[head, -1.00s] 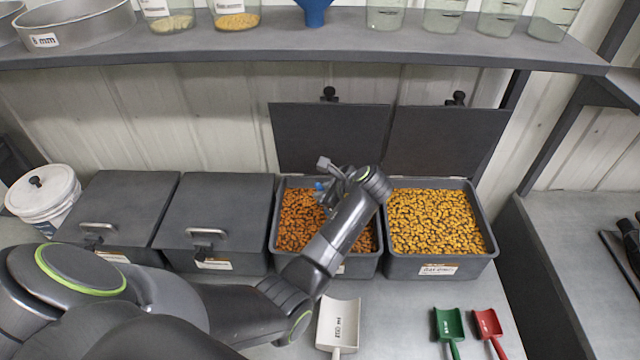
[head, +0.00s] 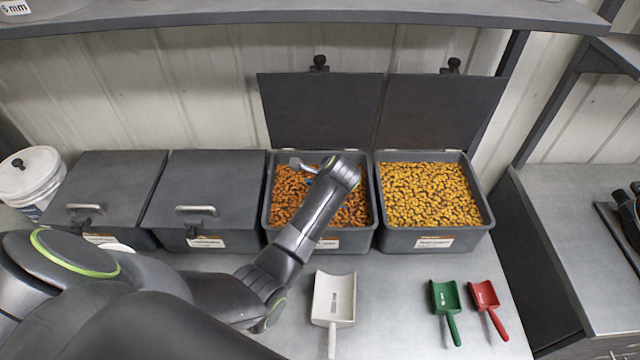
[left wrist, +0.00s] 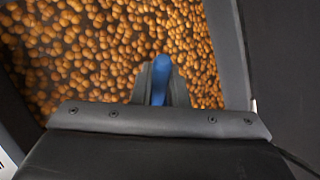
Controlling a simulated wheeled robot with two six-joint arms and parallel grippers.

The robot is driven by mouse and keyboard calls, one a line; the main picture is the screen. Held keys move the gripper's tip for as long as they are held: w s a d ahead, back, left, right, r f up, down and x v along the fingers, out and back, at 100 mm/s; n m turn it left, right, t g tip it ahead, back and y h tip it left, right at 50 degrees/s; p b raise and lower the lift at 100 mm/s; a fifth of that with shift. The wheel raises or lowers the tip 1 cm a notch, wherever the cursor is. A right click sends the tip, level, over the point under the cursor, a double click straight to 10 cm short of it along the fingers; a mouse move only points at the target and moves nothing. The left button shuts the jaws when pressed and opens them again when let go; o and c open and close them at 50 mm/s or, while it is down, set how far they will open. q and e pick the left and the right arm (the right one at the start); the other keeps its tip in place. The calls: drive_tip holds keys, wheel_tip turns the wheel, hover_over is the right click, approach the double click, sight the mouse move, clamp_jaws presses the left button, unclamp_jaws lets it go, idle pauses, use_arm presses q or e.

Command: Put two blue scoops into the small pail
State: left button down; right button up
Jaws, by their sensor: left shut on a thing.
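My left gripper (head: 312,173) is over the open bin of orange-brown seed (head: 347,213), low near the seed. It is shut on the blue scoop (head: 309,182), of which only a small blue bit shows in the head view. In the left wrist view the blue handle (left wrist: 160,82) stands between the fingers, with seed behind it; the scoop's bowl is hidden. A white bucket with a knobbed lid (head: 30,178) stands at the far left; I cannot tell whether it is the small pail. My right gripper is not in view.
An open bin of yellow seed (head: 434,242) stands to the right. Two lidded bins (head: 205,185) stand to the left. White (head: 333,297), green (head: 445,296) and red (head: 484,294) scoops lie in front. A white curved edge (head: 118,247) shows behind my arm. A shelf (head: 300,18) hangs above.

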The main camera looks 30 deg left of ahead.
use_arm(q)
drive_tip(key=shift+s+a+f+h+b, duration=0.15)
drive_tip(key=shift+a+f+h+b, duration=0.15)
drive_tip(key=shift+a+f+h, duration=0.1)
drive_tip(key=shift+s+a+t+h, duration=0.15)
drive_tip(key=shift+a+t+h, duration=0.05)
drive_tip(key=shift+t+h, duration=0.1)
drive_tip(key=h, duration=0.1)
drive_tip(key=a+f+n+p, duration=0.1)
drive_tip(key=f+t+h, duration=0.1)
drive_tip(key=shift+s+a+f+h, duration=0.2)
drive_tip(key=shift+s+f+h, duration=0.05)
drive_tip(key=shift+s+h, duration=0.05)
drive_tip(key=shift+s+a+f+n+h, duration=0.1)
drive_tip(key=shift+a+f+n+h, duration=0.05)
drive_tip(key=shift+f+n+h, duration=0.2)
wheel_tip(320, 180, up, 15)
drive_tip(key=s+a+t+h+p, duration=0.1)
drive_tip(key=a+p, duration=0.1)
drive_tip(key=a, duration=0.1)
drive_tip(key=shift+s+f+p, duration=0.15)
drive_tip(key=shift+s+p, duration=0.05)
drive_tip(key=shift+p, duration=0.1)
